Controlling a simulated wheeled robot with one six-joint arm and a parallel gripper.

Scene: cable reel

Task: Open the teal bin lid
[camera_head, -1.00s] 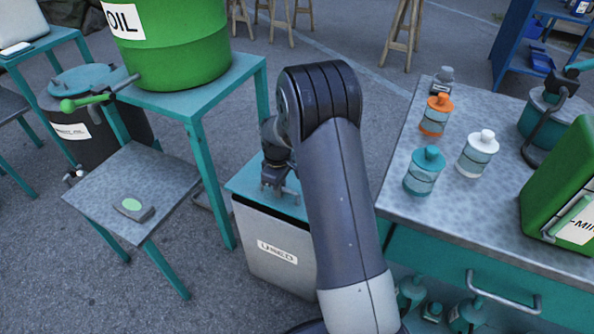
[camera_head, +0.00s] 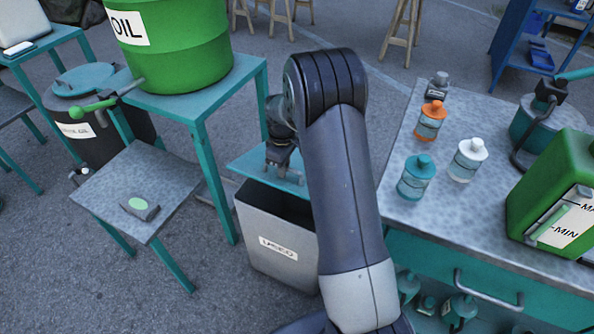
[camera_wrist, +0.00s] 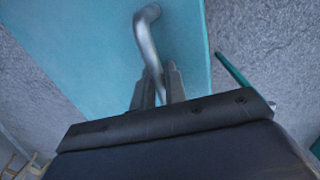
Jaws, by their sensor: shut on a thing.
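The teal lid (camera_head: 250,164) of the grey bin (camera_head: 272,232) is tilted up, with the dark inside of the bin showing below it. My gripper (camera_head: 283,172) is at the lid's upper face, partly behind my arm. In the wrist view my gripper (camera_wrist: 160,92) is shut on the curved grey metal handle (camera_wrist: 146,38) of the lid. The teal lid (camera_wrist: 90,60) fills the left and middle of that view. My arm hides the right part of the bin and lid.
A teal table (camera_head: 253,68) with a green oil drum (camera_head: 185,50) stands left of the bin. A low grey-topped table (camera_head: 160,190) is at front left. A workbench (camera_head: 400,190) with bottles and a green canister (camera_head: 550,185) stands close on the right.

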